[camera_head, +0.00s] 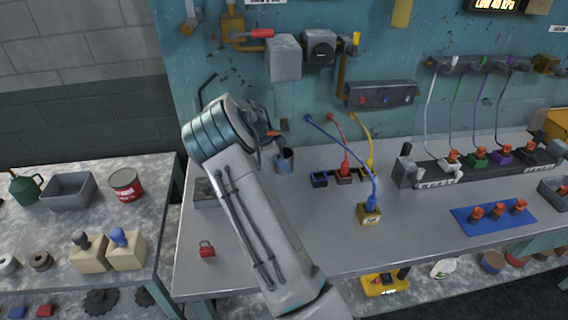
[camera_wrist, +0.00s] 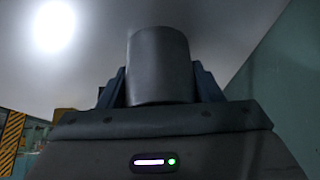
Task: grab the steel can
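The steel can is a plain grey cylinder. In the wrist view the steel can (camera_wrist: 160,55) stands between the two dark blue fingers of my gripper (camera_wrist: 160,82), with a finger against each side. My gripper is shut on it. In the head view the can (camera_head: 285,162) shows at the end of my arm, in front of the blue back panel and over the rear of the grey workbench (camera_head: 325,235). My wrist hides most of the gripper there. I cannot tell how far the can is above the bench.
A yellow block (camera_head: 369,214) with a blue plug is nearer. A red padlock (camera_head: 207,249) lies at the bench's left. A side table (camera_head: 50,240) holds a red tin (camera_head: 126,186).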

